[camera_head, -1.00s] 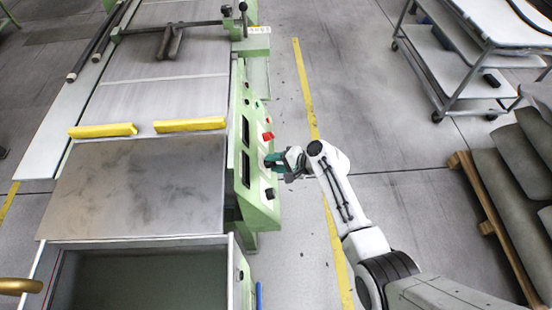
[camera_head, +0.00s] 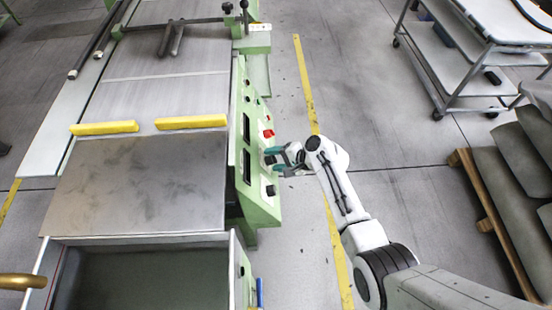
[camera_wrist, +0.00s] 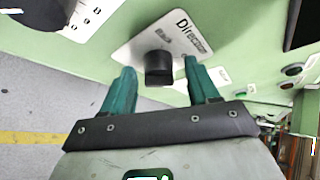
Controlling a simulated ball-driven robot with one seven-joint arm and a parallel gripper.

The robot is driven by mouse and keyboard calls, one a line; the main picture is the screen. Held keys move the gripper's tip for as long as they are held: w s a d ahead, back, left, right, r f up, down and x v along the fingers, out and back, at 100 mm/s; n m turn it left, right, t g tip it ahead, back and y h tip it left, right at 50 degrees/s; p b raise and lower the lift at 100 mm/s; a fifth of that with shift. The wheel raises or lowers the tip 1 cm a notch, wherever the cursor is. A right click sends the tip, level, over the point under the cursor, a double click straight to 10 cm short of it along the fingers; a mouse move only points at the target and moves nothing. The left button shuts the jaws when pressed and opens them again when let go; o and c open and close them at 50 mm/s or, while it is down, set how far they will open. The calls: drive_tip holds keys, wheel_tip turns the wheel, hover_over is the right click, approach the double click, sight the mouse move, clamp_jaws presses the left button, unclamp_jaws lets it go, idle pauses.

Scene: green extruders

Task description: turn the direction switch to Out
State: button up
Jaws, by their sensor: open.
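The direction switch (camera_wrist: 159,67) is a black knob on a light label plate (camera_wrist: 135,52) marked "Direc…" in the wrist view; the rest of the lettering is too small or hidden to read. My gripper (camera_wrist: 162,82) is open, with one green finger on each side of the knob in the picture. I cannot tell whether either finger touches it. In the head view my gripper (camera_head: 276,160) is at the green control panel (camera_head: 250,200), from its right side. The knob's pointing direction is not clear.
A red button (camera_head: 268,133) lies farther up the panel and a black knob (camera_head: 270,191) nearer. In the wrist view, a large black knob (camera_wrist: 45,12) is at upper left and small buttons (camera_wrist: 292,70) at right.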

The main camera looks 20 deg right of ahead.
drive_tip(key=p+v, duration=0.1)
drive_tip(key=v, duration=0.9)
drive_tip(key=shift+s+d+r, duration=0.15)
drive_tip(key=shift+s+r, duration=0.1)
idle(0.3)
